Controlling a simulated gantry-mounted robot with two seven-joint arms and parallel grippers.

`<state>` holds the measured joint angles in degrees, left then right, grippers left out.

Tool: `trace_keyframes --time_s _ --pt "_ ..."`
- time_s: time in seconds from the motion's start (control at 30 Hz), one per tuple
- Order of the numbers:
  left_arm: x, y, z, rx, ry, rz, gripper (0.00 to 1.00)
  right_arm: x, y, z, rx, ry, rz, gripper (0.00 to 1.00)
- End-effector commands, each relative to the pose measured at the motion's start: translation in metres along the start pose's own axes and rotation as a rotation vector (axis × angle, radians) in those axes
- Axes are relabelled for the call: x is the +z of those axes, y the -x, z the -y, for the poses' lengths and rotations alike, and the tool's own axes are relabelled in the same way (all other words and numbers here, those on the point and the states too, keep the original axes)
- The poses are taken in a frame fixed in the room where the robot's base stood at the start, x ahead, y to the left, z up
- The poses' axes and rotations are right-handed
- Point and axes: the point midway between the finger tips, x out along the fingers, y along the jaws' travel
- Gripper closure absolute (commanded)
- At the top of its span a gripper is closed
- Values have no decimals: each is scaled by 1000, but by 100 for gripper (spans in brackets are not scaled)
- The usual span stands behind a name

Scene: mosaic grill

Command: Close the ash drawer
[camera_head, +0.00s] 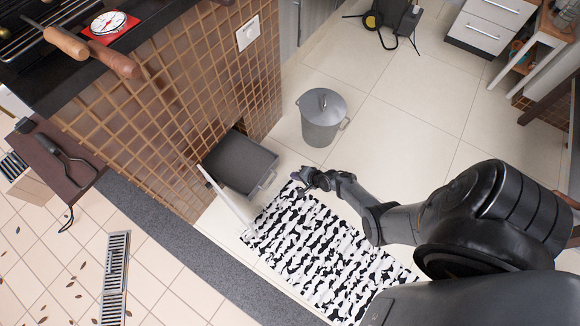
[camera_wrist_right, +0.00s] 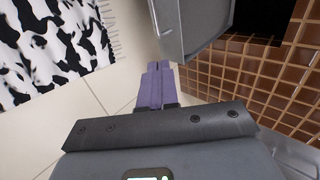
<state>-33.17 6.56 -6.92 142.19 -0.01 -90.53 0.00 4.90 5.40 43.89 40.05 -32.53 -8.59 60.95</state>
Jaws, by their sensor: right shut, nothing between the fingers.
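The ash drawer (camera_head: 240,160) is a dark grey metal tray pulled well out of an opening low in the brown tiled grill base. Its handle is on the outer front, facing the cow-patterned mat. My right gripper (camera_head: 303,178) is just outside the drawer front, low over the mat's edge, and apart from the handle as far as I can tell. In the right wrist view its purple fingers (camera_wrist_right: 158,82) are closed together and empty, with the drawer's grey side (camera_wrist_right: 195,25) just beyond the tips. My left gripper is not in view.
A narrow pale panel (camera_head: 228,195) stands beside the drawer. A lidded grey metal bin (camera_head: 322,118) stands on the tiles past the drawer. The black-and-white mat (camera_head: 320,250) lies in front. The tiled base (camera_wrist_right: 275,85) fills the right of the wrist view.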

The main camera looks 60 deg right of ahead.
Motion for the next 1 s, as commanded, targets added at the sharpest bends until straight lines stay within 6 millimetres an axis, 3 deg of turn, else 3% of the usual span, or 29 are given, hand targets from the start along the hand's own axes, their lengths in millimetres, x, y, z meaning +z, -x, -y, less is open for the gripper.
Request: trace_keyframes --time_s 0.6,0.73,1.0 --pt "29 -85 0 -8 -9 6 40 0 -96 -4 -1 2 0 100" --pt "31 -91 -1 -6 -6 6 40 0 -107 12 -2 2 0 100" --pt "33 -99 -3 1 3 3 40 0 -118 25 0 2 0 100"
